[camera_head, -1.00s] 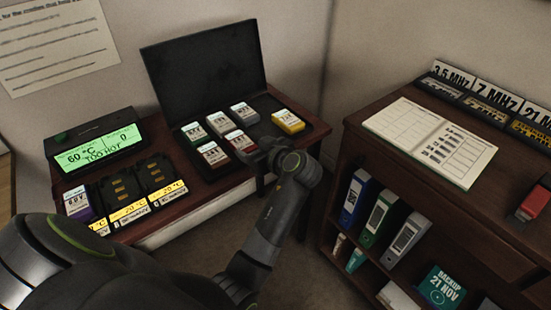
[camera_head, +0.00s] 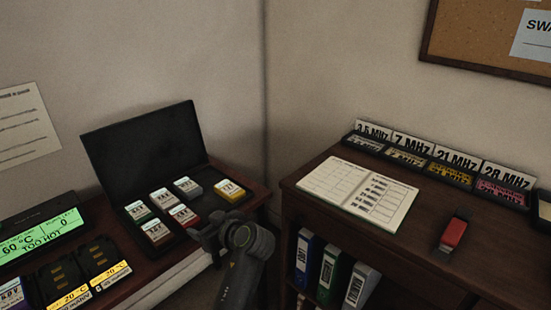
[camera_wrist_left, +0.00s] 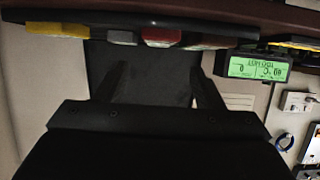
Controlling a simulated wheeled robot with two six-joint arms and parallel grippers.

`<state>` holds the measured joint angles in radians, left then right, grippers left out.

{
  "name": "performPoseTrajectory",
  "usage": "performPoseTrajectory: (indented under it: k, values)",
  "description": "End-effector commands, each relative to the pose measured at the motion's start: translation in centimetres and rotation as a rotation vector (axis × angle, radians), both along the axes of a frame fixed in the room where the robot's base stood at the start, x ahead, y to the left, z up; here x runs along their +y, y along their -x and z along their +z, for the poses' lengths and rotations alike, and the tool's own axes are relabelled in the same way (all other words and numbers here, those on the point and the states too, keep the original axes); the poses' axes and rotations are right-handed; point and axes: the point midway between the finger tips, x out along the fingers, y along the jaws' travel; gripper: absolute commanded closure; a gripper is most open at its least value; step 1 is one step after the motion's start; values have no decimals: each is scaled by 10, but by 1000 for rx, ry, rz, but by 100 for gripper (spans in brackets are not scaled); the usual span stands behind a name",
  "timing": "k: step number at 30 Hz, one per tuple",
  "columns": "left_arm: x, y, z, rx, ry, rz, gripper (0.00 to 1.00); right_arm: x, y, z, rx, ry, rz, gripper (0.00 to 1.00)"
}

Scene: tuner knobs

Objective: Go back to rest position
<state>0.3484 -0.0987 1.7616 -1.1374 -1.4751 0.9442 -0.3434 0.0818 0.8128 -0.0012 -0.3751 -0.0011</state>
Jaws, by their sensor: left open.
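My left gripper (camera_head: 212,236) is in front of the open black case (camera_head: 150,160) in the head view, near its front right corner. In the left wrist view its two fingers (camera_wrist_left: 158,88) stand apart with nothing between them. The case holds several small labelled blocks, among them a yellow one (camera_head: 229,190) and a red one (camera_head: 184,215). The blocks also show along the top of the left wrist view, with a red one (camera_wrist_left: 163,37) near the middle. My right gripper is not in view.
A charger with a green display (camera_head: 45,236) reading TOO HOT stands at the left. On the right desk lie an open notebook (camera_head: 357,190) and a red-and-black object (camera_head: 453,235), with labelled racks (camera_head: 440,170) behind. Binders (camera_head: 330,272) stand on the shelf below.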

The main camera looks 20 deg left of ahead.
Motion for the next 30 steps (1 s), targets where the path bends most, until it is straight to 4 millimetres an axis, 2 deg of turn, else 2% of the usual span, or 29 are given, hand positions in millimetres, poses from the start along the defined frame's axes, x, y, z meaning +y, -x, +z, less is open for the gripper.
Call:
performPoseTrajectory:
  k: [4,8,12,14,18,24,30]
  values:
    - [4,9,-11,33,15,-12,38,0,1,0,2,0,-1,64]
    - [14,40,-44,141,66,-68,38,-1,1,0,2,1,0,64]
    - [22,89,-85,299,143,-180,38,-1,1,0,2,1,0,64]
    - [23,112,-100,364,173,-236,38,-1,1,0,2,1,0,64]
    - [19,170,-126,513,246,-399,38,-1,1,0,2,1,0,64]
    - [3,238,-140,665,315,-629,38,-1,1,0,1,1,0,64]
    - [-14,285,-140,754,358,-803,38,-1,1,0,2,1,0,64]
